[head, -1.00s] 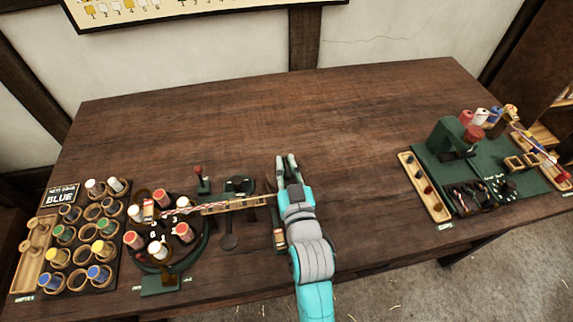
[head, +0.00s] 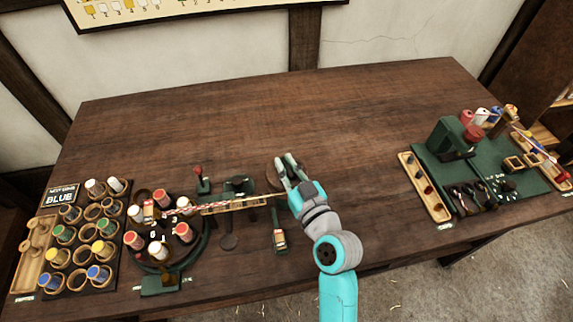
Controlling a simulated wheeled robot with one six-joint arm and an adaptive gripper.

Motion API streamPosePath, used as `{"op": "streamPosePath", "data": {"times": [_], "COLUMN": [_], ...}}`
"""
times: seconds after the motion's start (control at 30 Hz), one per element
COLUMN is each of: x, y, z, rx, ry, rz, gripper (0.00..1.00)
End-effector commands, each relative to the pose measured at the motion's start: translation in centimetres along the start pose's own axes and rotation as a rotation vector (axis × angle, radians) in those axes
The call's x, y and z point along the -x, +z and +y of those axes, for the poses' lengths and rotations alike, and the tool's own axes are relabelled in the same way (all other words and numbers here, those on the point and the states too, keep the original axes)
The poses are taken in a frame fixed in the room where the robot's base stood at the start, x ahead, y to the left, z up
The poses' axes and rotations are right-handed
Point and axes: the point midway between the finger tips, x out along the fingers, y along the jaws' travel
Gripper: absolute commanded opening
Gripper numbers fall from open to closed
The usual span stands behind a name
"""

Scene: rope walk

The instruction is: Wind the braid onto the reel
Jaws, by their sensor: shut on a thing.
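The red-and-white braid (head: 185,210) leaves the round braiding stand (head: 197,252). It runs right along a wooden ruled bar (head: 235,204) as a thin line towards my gripper.
A red-knobbed lever (head: 198,172) is behind the braiding stand. A green workstation (head: 480,180) is at the right. The table's middle (head: 350,130) is clear.

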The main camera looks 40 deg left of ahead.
Motion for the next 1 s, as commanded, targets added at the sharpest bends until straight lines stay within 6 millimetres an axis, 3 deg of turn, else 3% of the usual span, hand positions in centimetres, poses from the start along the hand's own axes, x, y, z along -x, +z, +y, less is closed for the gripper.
{"op": "streamPosePath", "data": {"times": [0.37,1.0], "x": [-0.02,-0.13], "y": [-0.02,-0.07], "z": [0.26,0.16], "rx": [0.0,0.0], "ry": [-0.223,-0.829], "rz": [0.0,-0.001], "gripper": [0.0,0.0]}}
